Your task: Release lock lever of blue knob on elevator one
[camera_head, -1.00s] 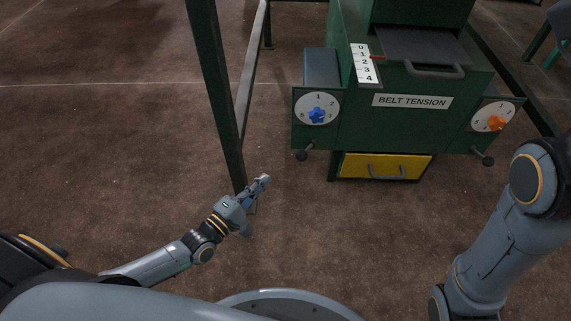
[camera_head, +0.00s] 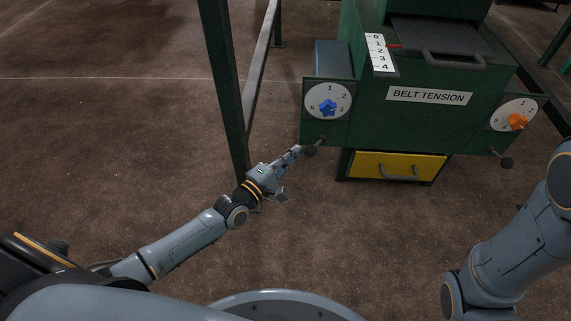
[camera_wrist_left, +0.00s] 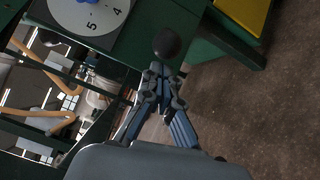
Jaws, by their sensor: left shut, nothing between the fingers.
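The blue knob (camera_head: 327,107) sits on a white numbered dial on the left of the green machine, and its edge shows at the top of the left wrist view (camera_wrist_left: 88,2). Below the dial, the lock lever ends in a dark ball (camera_head: 309,151); the ball also shows in the left wrist view (camera_wrist_left: 168,43). My left gripper (camera_head: 297,150) is shut and empty, its fingertips right at the ball. In the left wrist view the fingertips (camera_wrist_left: 160,70) lie just below the ball; I cannot tell if they touch it. My right gripper is out of view.
An orange knob (camera_head: 517,121) and a second ball lever (camera_head: 506,162) are on the machine's right. A yellow drawer (camera_head: 398,166) is below. A green post (camera_head: 224,85) stands left of the machine, close behind my left wrist. Open floor lies in front.

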